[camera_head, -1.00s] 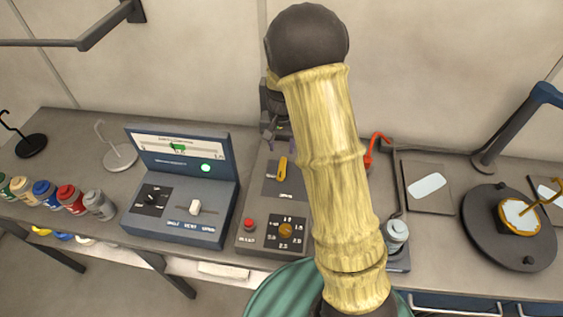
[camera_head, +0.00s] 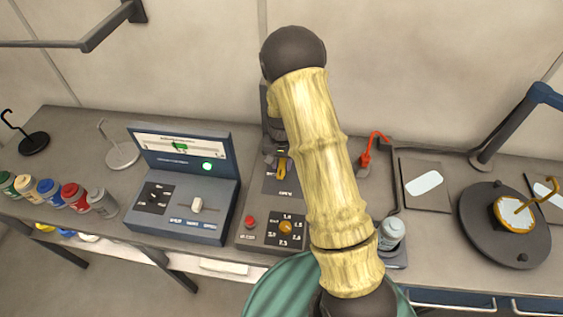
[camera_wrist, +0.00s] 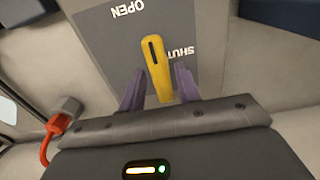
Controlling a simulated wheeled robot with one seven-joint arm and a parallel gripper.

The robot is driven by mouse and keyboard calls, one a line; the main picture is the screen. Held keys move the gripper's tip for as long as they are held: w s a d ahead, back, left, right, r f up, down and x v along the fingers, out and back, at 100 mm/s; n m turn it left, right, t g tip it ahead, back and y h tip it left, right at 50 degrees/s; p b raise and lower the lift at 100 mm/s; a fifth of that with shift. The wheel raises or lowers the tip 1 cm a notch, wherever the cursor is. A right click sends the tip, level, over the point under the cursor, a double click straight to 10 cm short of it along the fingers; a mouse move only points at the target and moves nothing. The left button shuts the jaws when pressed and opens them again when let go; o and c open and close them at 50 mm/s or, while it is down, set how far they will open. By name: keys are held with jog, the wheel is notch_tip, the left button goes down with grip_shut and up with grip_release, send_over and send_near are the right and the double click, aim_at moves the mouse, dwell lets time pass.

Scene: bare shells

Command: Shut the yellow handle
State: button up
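The yellow handle (camera_wrist: 155,62) is a slim lever with a dark line near its far end. It sits on a grey plate (camera_wrist: 205,20) marked OPEN and SHUT, which read upside down in the wrist view. The SHUT label lies just right of the handle; OPEN is farther up and left. My gripper (camera_wrist: 158,82) is open, its two purple fingers on either side of the handle's near part, with gaps visible. In the head view the handle (camera_head: 282,164) is partly hidden by my gripper (camera_head: 275,155), right over it.
A panel with a red button (camera_head: 249,221) and an orange-brown dial (camera_head: 286,228) lies in front. A blue console (camera_head: 182,205) stands left. A red hooked part (camera_head: 367,157) stands right, also in the wrist view (camera_wrist: 52,135). A round dark turntable (camera_head: 480,235) is farther right.

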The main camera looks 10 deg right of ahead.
grip_shut()
jog(key=shift+m, duration=0.4)
jog(key=m, duration=0.2)
jog(key=shift+m, duration=0.4)
jog(key=m, duration=0.3)
jog(key=shift+m, duration=0.3)
jog(key=m+p, duration=0.1)
jog(key=m, duration=0.4)
jog(key=shift+r, duration=0.15)
jog(key=m+p, duration=0.2)
jog(key=m, duration=0.3)
jog(key=shift+w+m, duration=0.1)
jog(key=shift+m, duration=0.2)
